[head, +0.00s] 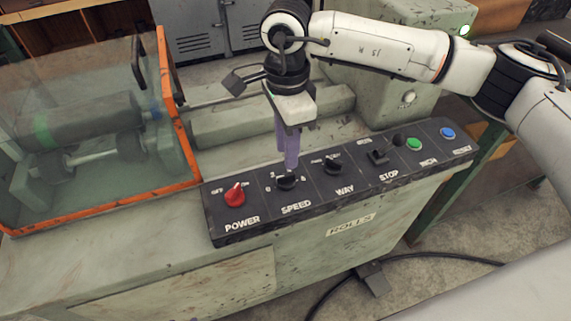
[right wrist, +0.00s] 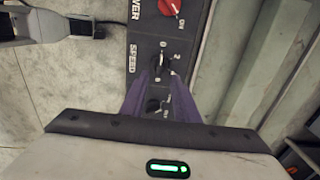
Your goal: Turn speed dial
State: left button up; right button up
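The speed dial (head: 287,182) is a black knob above the word SPEED on the dark control panel (head: 228,229). It also shows in the right wrist view (right wrist: 160,66), with number marks around it. My right gripper (head: 289,165) points down over the dial with its purple fingers, which partly hide the dial's back in the head view. In the right wrist view, the two fingertips (right wrist: 160,80) stand apart, with the dial between or just beyond them. I cannot tell whether they touch it. My left gripper is not in the head view.
The red power knob (head: 235,195) is left of the dial, and the black way knob (head: 333,165) is close on its right. The stop switch (head: 378,157), green button (head: 414,144) and blue button (head: 447,133) follow. An orange-framed clear guard (head: 184,150) stands at the left.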

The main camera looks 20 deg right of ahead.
aim_at(286, 175)
notch_tip(286, 175, down, 7)
jog(key=shift+r+p, duration=0.1)
jog(key=shift+p, duration=0.3)
grip_shut()
